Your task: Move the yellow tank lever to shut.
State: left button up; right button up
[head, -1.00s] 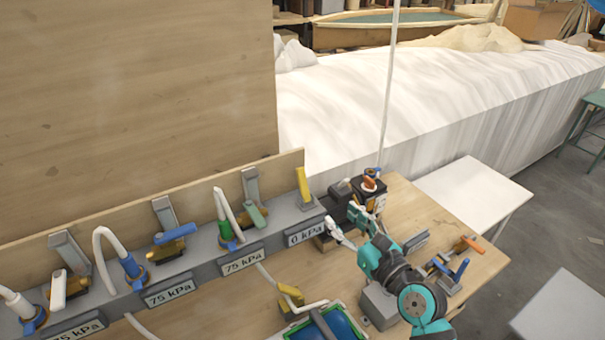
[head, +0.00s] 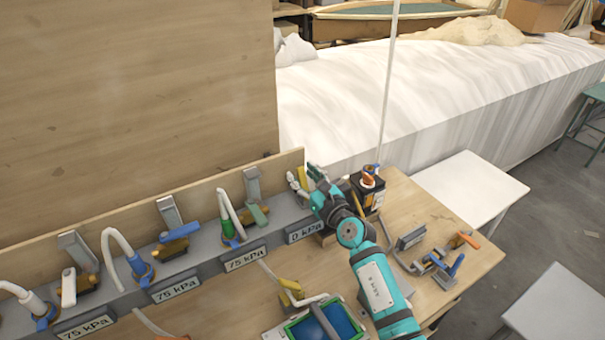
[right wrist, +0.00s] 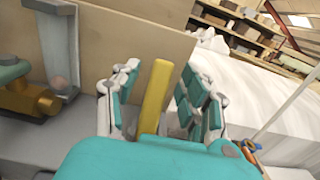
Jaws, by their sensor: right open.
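The yellow tank lever (right wrist: 156,92) stands nearly upright at the right end of the grey manifold, above the label reading 0 kPa (head: 304,231). In the head view only a bit of the yellow lever (head: 303,178) shows beside the gripper. My right gripper (head: 304,178) is open at the lever. In the right wrist view the two fingers of my right gripper (right wrist: 160,88) stand on either side of the lever, with gaps visible. The lever's base is hidden behind the gripper body. My left gripper is not in view.
A green-handled valve (head: 258,214) stands left of the lever, and a blue-handled valve (head: 178,233) further left. A wooden board (head: 140,90) rises behind the manifold. A black device with an orange top (head: 368,190) stands right of the gripper. Clamps (head: 440,270) lie on the right.

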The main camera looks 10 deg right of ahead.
jog(key=shift+w, duration=0.25)
grip_shut()
dwell(0.3)
